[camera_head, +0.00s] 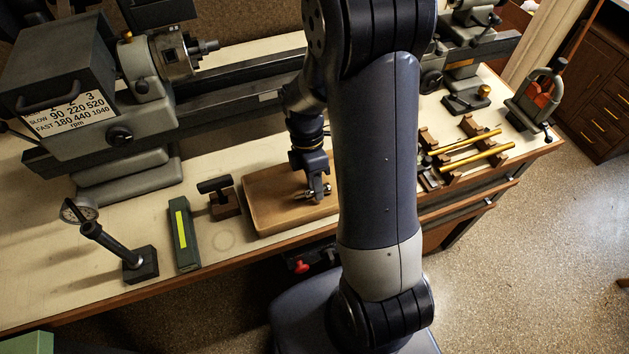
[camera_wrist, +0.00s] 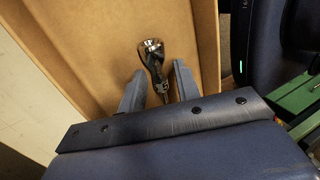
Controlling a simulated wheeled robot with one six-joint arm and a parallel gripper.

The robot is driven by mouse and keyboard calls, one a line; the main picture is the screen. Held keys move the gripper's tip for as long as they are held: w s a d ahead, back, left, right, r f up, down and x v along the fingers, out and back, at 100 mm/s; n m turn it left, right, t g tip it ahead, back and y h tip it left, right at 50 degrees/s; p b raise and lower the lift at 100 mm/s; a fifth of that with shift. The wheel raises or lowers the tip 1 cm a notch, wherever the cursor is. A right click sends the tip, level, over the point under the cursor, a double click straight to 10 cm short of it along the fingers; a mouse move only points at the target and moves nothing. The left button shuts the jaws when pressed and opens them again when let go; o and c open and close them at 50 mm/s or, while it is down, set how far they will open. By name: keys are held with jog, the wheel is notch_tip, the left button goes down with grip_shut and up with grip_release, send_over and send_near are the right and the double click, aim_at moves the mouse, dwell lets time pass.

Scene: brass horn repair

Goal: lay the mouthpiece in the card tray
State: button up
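The card tray (camera_head: 275,212) is a shallow tan-brown tray on the bench, partly hidden behind my arm. Its floor also shows in the wrist view (camera_wrist: 100,30). The mouthpiece (camera_wrist: 152,52) is small, shiny and silver, and appears to lie on the tray floor, with its cup away from my gripper and its narrow shank towards it. My gripper (camera_wrist: 160,80) is open, with its two grey fingers on either side of the shank and visible gaps to both. In the head view my gripper (camera_head: 317,190) is low over the tray, and the mouthpiece shows only as small bright bits there.
Left of the tray are a small dark-topped block (camera_head: 222,200), a green box with a yellow stripe (camera_head: 184,236) and a dial-gauge stand (camera_head: 139,265). A lathe (camera_head: 150,95) runs along the back. Brass tubes on a rack (camera_head: 475,155) stand to the right.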

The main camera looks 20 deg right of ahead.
jog(key=shift+o, duration=1.4)
jog(key=shift+w+r, duration=0.1)
jog(key=shift+r, duration=0.2)
jog(key=shift+r+p, duration=0.25)
jog(key=shift+p, duration=0.2)
notch_tip(320, 180, up, 7)
jog(key=p, duration=0.5)
jog(key=shift+f, duration=0.2)
notch_tip(320, 180, down, 7)
jog(key=b, duration=0.5)
jog(key=shift+f+b, duration=0.1)
jog(key=shift+b, duration=0.25)
jog(key=shift+w, duration=0.1)
